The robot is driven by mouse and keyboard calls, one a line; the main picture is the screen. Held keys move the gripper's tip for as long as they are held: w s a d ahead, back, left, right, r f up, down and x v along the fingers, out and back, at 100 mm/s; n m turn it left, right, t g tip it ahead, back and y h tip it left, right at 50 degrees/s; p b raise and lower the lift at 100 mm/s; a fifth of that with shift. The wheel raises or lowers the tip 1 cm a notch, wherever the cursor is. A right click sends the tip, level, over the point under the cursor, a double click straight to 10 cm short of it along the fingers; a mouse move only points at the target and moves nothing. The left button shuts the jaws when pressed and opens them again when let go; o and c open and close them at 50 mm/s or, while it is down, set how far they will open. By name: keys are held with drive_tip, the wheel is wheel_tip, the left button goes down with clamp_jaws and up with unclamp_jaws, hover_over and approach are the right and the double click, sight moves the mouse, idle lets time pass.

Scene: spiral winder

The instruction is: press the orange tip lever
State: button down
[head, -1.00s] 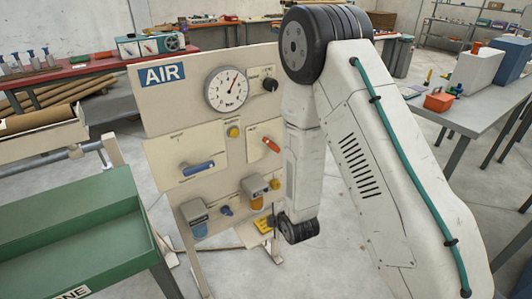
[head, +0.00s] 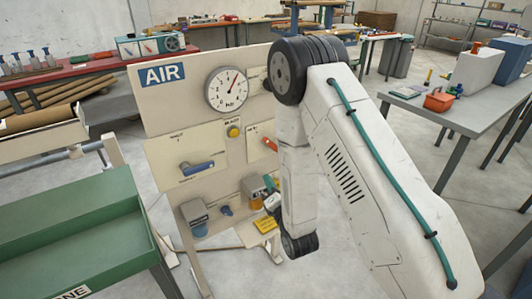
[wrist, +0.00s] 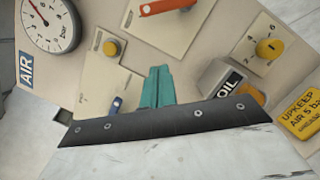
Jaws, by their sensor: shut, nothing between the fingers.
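The orange tip lever (head: 270,143) sits on a plate at the right side of the beige AIR panel in the head view, partly beside my arm. In the wrist view the orange lever (wrist: 168,6) lies at the top edge and is partly cut off. My gripper (wrist: 157,84) shows teal fingers, shut and empty, in front of the panel. In the wrist view the fingers appear below the lever, with a gap in the picture between them. In the head view my gripper (head: 272,203) is mostly hidden by my arm, low at the panel's right side.
An OIL unit (wrist: 230,82) stands right of my fingers. A green tray (head: 70,225) is at left, a grey table (head: 475,115) at right.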

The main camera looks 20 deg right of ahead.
sight(272, 145)
drive_tip(key=w+d+r, duration=0.1)
drive_tip(key=w+r, duration=0.3)
drive_tip(key=w, duration=0.6)
drive_tip(key=shift+w+d, duration=0.35)
drive_tip(key=shift+w, duration=0.05)
drive_tip(key=shift+a+r, duration=0.1)
